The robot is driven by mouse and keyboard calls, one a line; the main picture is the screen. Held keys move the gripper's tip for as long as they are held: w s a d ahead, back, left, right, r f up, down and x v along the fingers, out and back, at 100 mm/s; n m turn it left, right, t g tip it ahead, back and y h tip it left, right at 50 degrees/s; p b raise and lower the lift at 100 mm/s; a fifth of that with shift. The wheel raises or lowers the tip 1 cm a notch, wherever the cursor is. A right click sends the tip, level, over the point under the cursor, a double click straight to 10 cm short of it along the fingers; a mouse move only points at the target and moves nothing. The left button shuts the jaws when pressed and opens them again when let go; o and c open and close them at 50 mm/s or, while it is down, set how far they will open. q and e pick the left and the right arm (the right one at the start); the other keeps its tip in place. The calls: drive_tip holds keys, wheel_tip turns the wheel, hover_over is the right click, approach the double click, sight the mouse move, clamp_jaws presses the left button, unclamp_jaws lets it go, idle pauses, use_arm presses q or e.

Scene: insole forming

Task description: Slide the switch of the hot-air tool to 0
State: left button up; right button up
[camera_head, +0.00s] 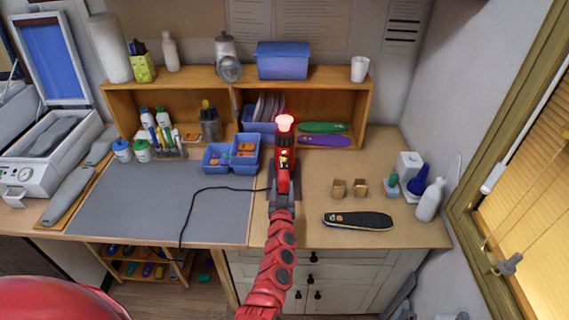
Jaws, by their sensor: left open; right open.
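The hot-air tool (284,154) stands upright near the middle of the workbench, its red body below a glowing red-pink top end (285,123). A small yellow and dark marking shows on its front. The switch is too small to make out, and its position cannot be read. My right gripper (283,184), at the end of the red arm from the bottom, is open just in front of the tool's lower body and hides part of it. Whether it touches the tool cannot be told. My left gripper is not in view.
A black cable (205,190) runs left from the tool over the grey mat (130,200). A blue bin (216,158) stands left of the tool. Two small brown blocks (339,188) and a dark insole (357,221) lie right. A wooden shelf (190,88) stands behind.

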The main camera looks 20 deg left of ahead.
sight(284, 161)
use_arm(q)
drive_tip(key=b+x, duration=0.3)
drive_tip(key=x, duration=0.6)
drive_tip(key=shift+w+f, duration=0.2)
drive_tip(key=shift+w, duration=0.15)
drive_tip(key=shift+w+a+b, duration=0.15)
drive_tip(key=shift+w+b, duration=0.15)
drive_tip(key=shift+b, duration=0.15)
drive_tip(key=shift+w+a+r, duration=0.1)
drive_tip(key=shift+w+r, duration=0.05)
drive_tip(key=shift+w, duration=0.25)
clamp_jaws()
idle(0.4)
